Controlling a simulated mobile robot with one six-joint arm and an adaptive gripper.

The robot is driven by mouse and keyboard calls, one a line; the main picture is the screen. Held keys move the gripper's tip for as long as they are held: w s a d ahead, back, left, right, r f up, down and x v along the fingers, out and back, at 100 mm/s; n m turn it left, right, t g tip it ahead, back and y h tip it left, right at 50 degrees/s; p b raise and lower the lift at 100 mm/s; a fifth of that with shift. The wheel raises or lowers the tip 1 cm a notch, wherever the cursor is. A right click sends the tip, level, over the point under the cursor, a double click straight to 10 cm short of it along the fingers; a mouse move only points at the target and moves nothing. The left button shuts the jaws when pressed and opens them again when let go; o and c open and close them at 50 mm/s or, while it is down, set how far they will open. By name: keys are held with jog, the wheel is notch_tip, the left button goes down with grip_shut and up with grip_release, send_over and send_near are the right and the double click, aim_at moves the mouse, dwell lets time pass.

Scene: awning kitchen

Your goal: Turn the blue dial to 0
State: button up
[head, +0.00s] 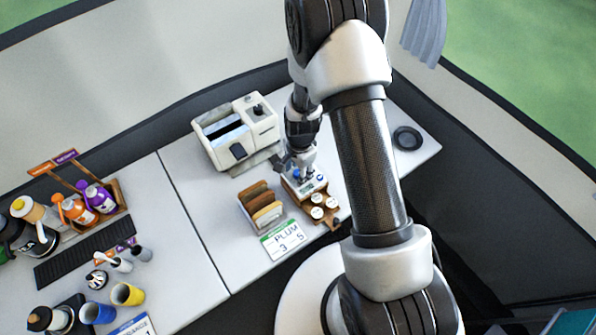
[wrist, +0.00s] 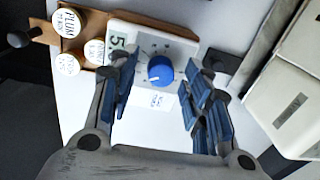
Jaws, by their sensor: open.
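The blue dial (wrist: 160,70) is a round knob on a white timer-like box (wrist: 128,33) with a tick-mark scale around it. Its white pointer line points to the lower left in the wrist view. A label with a large 5 is on the box's left side, and a small label lies below the dial. My gripper (wrist: 163,84) is open, with one blue-padded finger on each side of the dial and visible gaps between. In the head view my gripper (head: 296,163) is over the white box (head: 306,184); whether the dial itself shows there is unclear.
A wooden holder with round white tags (head: 318,212), one reading PLUM, stands beside the box. A toaster-like white appliance (head: 236,132) is behind, a wooden rack (head: 261,206) to the left, and a PLUM 3 5 card (head: 283,240) in front. A black ring (head: 407,138) lies right.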

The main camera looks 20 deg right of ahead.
jog(key=shift+f, duration=0.2)
grip_shut()
dwell(0.6)
